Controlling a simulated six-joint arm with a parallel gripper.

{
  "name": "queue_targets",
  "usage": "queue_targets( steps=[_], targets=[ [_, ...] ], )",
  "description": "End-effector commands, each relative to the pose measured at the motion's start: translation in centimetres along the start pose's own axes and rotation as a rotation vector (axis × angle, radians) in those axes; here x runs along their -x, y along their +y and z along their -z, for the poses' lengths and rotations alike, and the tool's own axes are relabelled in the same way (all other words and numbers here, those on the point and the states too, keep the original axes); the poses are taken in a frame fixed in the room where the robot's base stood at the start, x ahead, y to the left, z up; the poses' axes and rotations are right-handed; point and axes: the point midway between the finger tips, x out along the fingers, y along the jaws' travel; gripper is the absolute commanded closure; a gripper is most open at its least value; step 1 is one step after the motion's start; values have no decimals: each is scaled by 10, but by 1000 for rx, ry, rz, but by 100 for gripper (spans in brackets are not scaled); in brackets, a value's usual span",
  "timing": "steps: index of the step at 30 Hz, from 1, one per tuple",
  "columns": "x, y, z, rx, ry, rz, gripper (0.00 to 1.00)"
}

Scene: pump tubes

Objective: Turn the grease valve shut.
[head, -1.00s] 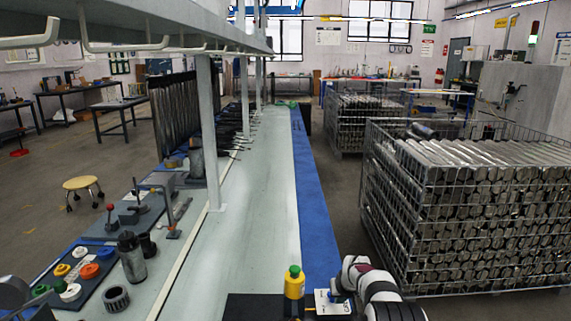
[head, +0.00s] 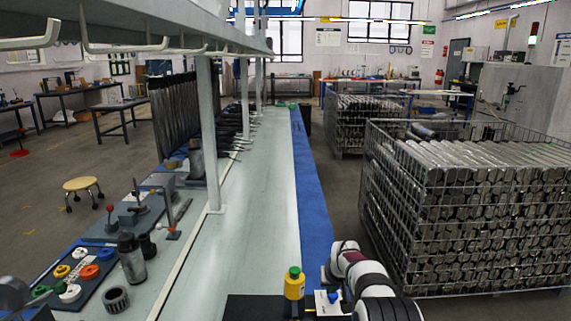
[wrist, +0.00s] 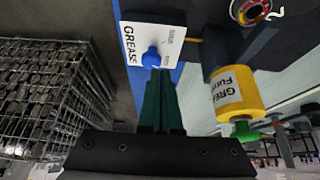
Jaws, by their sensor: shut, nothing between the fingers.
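A white card (wrist: 150,42) marked GREASE carries a blue knob (wrist: 151,57), which I take for the grease valve. The card also shows in the head view (head: 322,301), at the bench's near end. My gripper (wrist: 160,74) has its dark green fingers together with nothing between them. In the wrist view the fingertips are just below the knob. I cannot tell whether they touch it. The knob's turn position is not clear. A yellow grease container (wrist: 238,88) with a green cap (wrist: 245,134) is right of the fingers; it also shows in the head view (head: 294,288).
A round red-and-white fitting (wrist: 250,11) is at the wrist view's upper right. A wire crate of metal tubes (head: 460,220) stands right of the bench. Tools and coloured rings (head: 89,272) lie at the left. The middle of the bench (head: 255,200) is clear.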

Motion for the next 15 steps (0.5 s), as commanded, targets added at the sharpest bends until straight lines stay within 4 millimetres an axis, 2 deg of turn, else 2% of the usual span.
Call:
queue_targets(
  steps=[3, 7, 15],
  targets=[
    [-19, 0, -11, -1, -1, 0, 100],
    [-33, 0, -19, 0, -2, 0, 100],
    [-42, 0, -23, 0, 0, 0, 100]
  ],
)
